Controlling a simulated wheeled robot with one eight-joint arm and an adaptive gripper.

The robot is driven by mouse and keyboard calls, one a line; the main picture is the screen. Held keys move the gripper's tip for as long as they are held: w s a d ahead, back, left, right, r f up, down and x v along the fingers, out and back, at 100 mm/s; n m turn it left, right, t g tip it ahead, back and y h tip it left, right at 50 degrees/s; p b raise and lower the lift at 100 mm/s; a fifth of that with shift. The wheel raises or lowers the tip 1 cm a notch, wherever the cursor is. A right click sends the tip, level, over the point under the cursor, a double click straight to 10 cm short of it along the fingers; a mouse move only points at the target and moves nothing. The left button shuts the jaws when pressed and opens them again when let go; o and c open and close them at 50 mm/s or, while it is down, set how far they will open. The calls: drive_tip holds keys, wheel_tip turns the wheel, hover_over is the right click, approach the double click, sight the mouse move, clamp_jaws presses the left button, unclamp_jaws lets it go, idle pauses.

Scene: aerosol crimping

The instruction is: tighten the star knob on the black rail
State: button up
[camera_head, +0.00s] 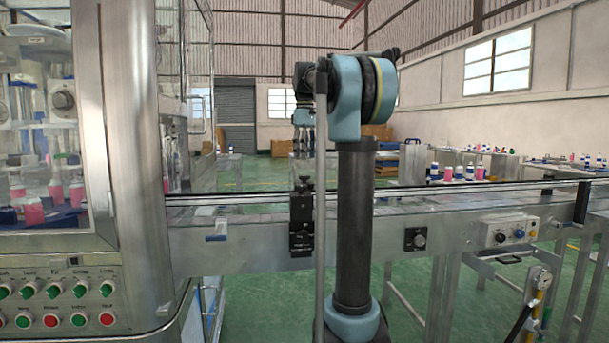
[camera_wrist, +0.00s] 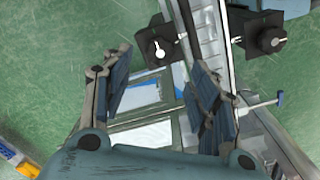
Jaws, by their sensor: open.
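I cannot clearly make out a star shape on any knob. Black clamp blocks sit on the conveyor's rails, one on its front side in the head view (camera_head: 302,222). In the wrist view, one black block (camera_wrist: 158,48) with a pale pin stands left of the rails, and another (camera_wrist: 265,36) stands right of them. My gripper (camera_wrist: 160,88) is open and empty, its fingers apart above the conveyor; the black blocks lie beyond its fingertips. In the head view my gripper (camera_head: 303,117) is small, and its fingers are hard to make out.
The metal conveyor (camera_head: 380,215) runs left to right. A blue-ended handle (camera_head: 217,238) sticks out of its side. A dark knob (camera_head: 415,238) and a control box (camera_head: 508,230) are on its front. A glazed machine (camera_head: 110,120) stands at left. Green floor is open beyond.

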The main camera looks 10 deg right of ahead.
sight(304, 179)
wheel_tip(304, 179, down, 7)
drive_tip(key=shift+f, duration=0.15)
drive_tip(key=shift+c, duration=0.6)
drive_tip(key=c, duration=1)
